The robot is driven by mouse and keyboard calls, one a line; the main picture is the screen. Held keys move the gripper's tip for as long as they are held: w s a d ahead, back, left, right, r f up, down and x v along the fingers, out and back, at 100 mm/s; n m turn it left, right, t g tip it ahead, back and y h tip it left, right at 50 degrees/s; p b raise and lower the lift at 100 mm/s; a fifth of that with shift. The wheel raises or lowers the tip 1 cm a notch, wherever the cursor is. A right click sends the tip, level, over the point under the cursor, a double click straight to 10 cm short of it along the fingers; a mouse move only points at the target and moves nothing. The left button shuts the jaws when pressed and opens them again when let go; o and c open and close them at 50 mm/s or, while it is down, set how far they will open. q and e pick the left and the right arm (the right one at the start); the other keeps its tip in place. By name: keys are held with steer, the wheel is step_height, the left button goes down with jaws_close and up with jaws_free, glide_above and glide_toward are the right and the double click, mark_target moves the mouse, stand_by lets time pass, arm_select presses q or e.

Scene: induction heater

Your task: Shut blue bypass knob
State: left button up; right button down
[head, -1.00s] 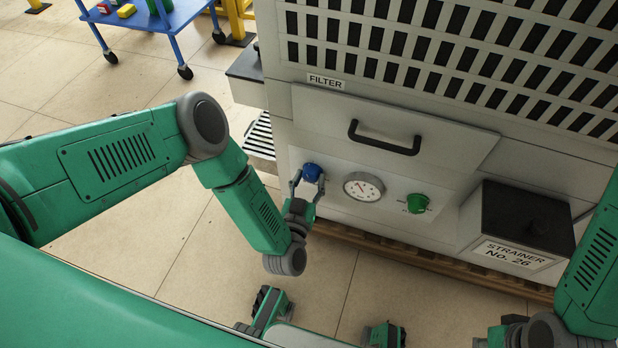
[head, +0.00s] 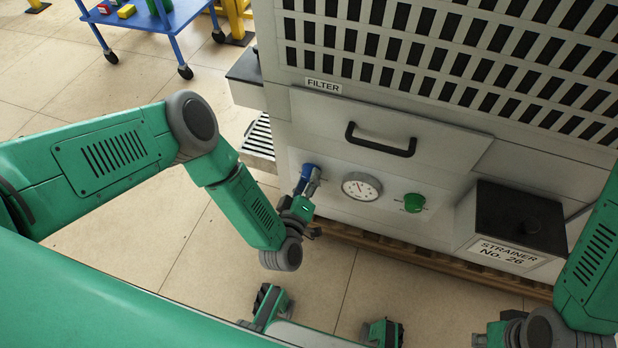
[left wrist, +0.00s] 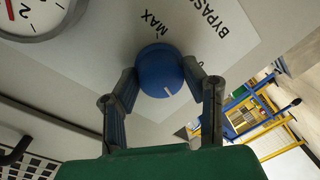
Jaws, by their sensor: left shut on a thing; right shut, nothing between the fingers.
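The blue bypass knob (head: 309,170) sits on the machine's front panel, left of the gauge. My left gripper (head: 305,187) is at the knob, and its fingers partly cover it in the head view. In the left wrist view the knob (left wrist: 160,72) is round with a white mark, and the left gripper's fingers (left wrist: 162,88) are shut on it from both sides. The words MAX and BYPASS are printed beside it. My right gripper (head: 500,335) is at the bottom right edge, partly cut off, away from the panel.
A round gauge (head: 361,187) and a green knob (head: 414,202) are right of the blue knob. A drawer with a black handle (head: 380,142) is above. A strainer box (head: 519,222) juts out at right. A blue cart (head: 150,18) stands at the back left.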

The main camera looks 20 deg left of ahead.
arm_select(q)
steer(key=n, duration=0.5)
steer(key=shift+w+a+b, duration=0.15)
steer(key=shift+a+b, duration=0.15)
steer(key=n+h+b, duration=0.1)
steer(key=n+b, duration=0.1)
steer(key=n, duration=0.4)
steer(key=shift+a+n, duration=0.15)
steer(key=shift+n, duration=0.25)
steer(key=shift+f, duration=0.1)
steer(key=o, duration=1.1)
steer(key=shift+o, duration=0.3)
